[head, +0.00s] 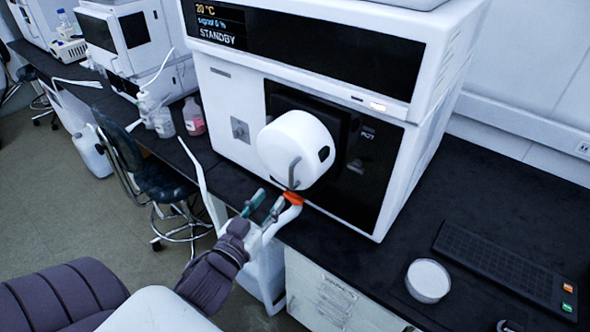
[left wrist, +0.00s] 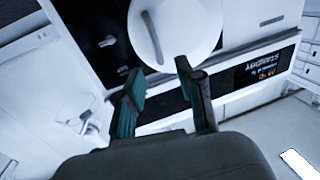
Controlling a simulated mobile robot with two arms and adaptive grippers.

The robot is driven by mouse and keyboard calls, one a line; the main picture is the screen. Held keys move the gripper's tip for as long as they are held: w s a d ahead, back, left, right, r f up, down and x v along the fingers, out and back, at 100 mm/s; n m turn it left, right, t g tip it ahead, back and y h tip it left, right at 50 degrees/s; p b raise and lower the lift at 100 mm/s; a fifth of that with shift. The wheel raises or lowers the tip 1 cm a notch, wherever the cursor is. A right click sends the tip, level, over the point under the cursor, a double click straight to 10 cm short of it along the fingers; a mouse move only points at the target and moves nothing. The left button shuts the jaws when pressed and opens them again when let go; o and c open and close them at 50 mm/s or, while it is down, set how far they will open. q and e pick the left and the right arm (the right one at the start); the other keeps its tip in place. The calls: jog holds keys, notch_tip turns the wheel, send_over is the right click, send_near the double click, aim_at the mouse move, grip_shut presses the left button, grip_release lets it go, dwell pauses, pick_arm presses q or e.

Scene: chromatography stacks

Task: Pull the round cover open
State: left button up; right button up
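The round cover (head: 296,146) is a white drum on the dark front panel of the white instrument. It carries a grey bar handle (head: 294,173) on its lower face. In the left wrist view the cover (left wrist: 190,28) is at the top, with the handle (left wrist: 152,36) across it. My left gripper (head: 266,203) is just below and left of the cover, apart from the handle. Its two green-tipped fingers are spread with nothing between them, as the left wrist view (left wrist: 160,92) also shows. My right gripper is not in view.
An orange-collared white tube (head: 292,198) is close beside the left gripper, below the cover. A white round dish (head: 428,280) and a black keypad (head: 505,268) lie on the black bench at right. Bottles (head: 193,116) stand left of the instrument. A dark chair (head: 165,185) stands before the bench.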

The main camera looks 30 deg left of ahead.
aim_at(290, 175)
pick_arm(q)
jog(key=w, duration=0.3)
jog(key=w+p, duration=0.1)
jog(key=w, duration=0.2)
jog(key=w+p, duration=0.1)
jog(key=w, duration=0.2)
jog(key=shift+w+a, duration=0.4)
jog(key=shift+w+f, duration=0.1)
jog(key=shift+w, duration=0.3)
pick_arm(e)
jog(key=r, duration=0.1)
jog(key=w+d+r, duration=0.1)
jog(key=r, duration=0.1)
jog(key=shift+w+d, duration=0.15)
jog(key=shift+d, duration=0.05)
pick_arm(q)
grip_shut()
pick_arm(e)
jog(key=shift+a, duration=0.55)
